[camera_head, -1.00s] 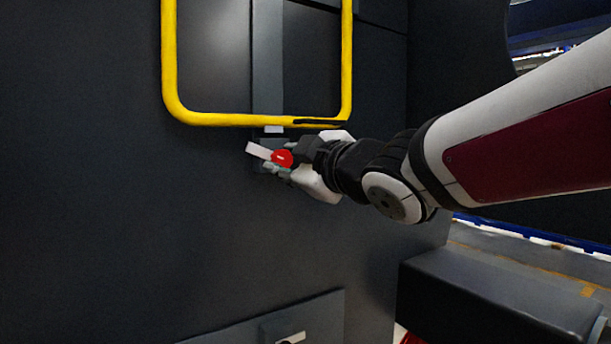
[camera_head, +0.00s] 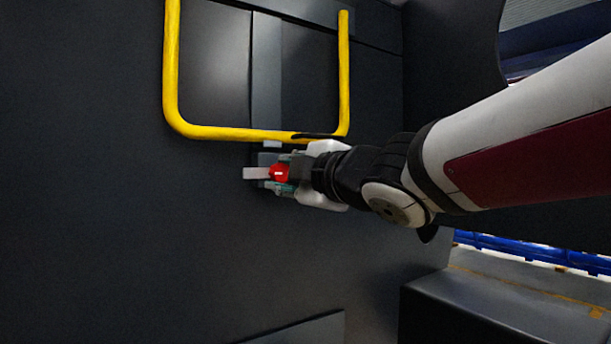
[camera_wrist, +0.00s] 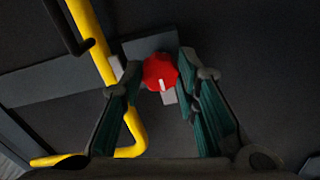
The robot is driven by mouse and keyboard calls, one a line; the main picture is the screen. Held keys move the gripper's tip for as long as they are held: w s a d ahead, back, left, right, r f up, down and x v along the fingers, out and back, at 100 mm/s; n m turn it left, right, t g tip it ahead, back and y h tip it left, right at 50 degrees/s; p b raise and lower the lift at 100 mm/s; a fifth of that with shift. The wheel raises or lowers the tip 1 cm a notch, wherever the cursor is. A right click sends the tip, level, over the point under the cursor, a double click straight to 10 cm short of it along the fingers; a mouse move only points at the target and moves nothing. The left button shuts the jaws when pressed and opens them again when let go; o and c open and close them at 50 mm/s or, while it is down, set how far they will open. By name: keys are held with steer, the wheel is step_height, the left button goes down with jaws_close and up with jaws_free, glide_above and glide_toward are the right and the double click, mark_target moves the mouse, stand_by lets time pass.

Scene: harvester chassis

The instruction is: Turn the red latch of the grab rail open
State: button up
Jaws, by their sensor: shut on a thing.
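The red latch (camera_head: 279,173) sits on the dark panel just below the yellow grab rail (camera_head: 230,133). A pale flat bar (camera_head: 256,174) extends level to the left of its red knob. My gripper (camera_head: 282,174) reaches in from the right, with its fingers at the knob. In the wrist view the red knob (camera_wrist: 160,72) lies between the two green-padded fingertips (camera_wrist: 158,68), which are shut on it. A small white mark shows on the knob's face. The fingers and wrist partly hide the latch mount.
The yellow rail's lower bar runs close above my gripper, with a dark strip along its right part. A dark box-like ledge (camera_head: 500,305) stands at the lower right. The panel left of the latch is bare.

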steer(key=o, duration=1.2)
steer(key=shift+c, duration=0.2)
steer(key=shift+s, duration=0.15)
steer(key=v, duration=1.1)
steer(key=shift+s+d, duration=0.25)
steer(key=shift+d, duration=0.05)
